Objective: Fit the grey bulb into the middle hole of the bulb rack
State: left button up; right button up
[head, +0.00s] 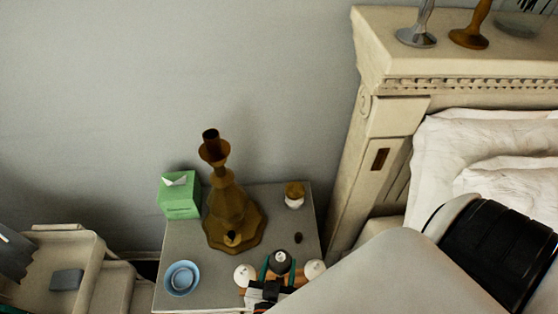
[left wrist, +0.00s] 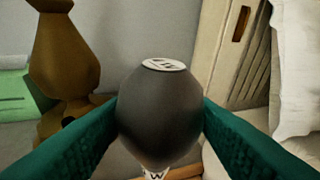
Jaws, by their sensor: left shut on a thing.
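The grey bulb (head: 281,257) is held between the green fingers of my left gripper (head: 279,268), over the nightstand. In the left wrist view the dark grey bulb (left wrist: 160,115) fills the space between the two fingers (left wrist: 161,112), with a pale marked disc on its top and a white marked part below. The bulb rack (head: 298,278) shows as an orange-brown wooden strip partly hidden under the gripper, with a white bulb (head: 244,274) at its left and another white bulb (head: 315,269) at its right. The grey bulb is between them; the middle hole is hidden, so I cannot tell whether the bulb is in it.
The nightstand (head: 180,240) also carries a brown candlestick-like stand (head: 230,212), a green tissue box (head: 179,196), a blue bowl (head: 181,278), a small jar (head: 294,196) and a small dark object (head: 298,238). The bed frame (head: 372,130) is close at the right.

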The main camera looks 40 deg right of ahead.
pick_arm(q)
notch_tip(320, 180, down, 2)
jog(key=shift+s+f+b, duration=0.1)
jog(key=shift+f+b, duration=0.05)
jog(key=shift+b, duration=0.55)
jog(key=shift+f+b, duration=1.65)
jog(key=shift+f, duration=0.4)
jog(key=shift+f+b, duration=0.7)
jog(key=shift+f, duration=0.1)
jog(key=o, duration=1.1)
jog(key=shift+a, duration=0.15)
jog(key=v, duration=1.1)
jog(key=shift+s+a+r, duration=0.2)
jog(key=shift+s+a, duration=0.05)
jog(key=shift+a, duration=0.05)
